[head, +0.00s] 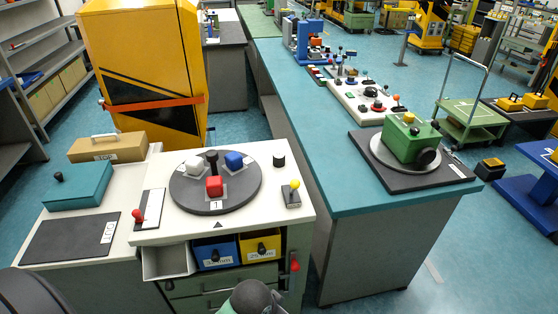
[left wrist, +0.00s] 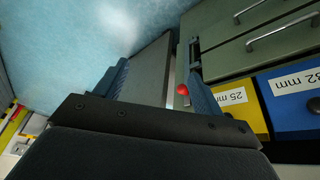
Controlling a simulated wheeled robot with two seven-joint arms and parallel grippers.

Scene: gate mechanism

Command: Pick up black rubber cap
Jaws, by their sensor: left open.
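A short black cylinder (head: 278,160), which looks like the black rubber cap, stands upright on the white worktop, right of the grey turntable (head: 240,198). The cap is not visible in the left wrist view. In the head view a rounded grey part at the bottom edge hides some of the cabinet front; no fingertips show there. My right gripper is not in view.
The turntable carries white, red (head: 214,186) and blue (head: 234,160) blocks around a black post. Blue (head: 215,253) and yellow (head: 261,247) drawers sit below the worktop. A teal bench (head: 345,195) runs along the right.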

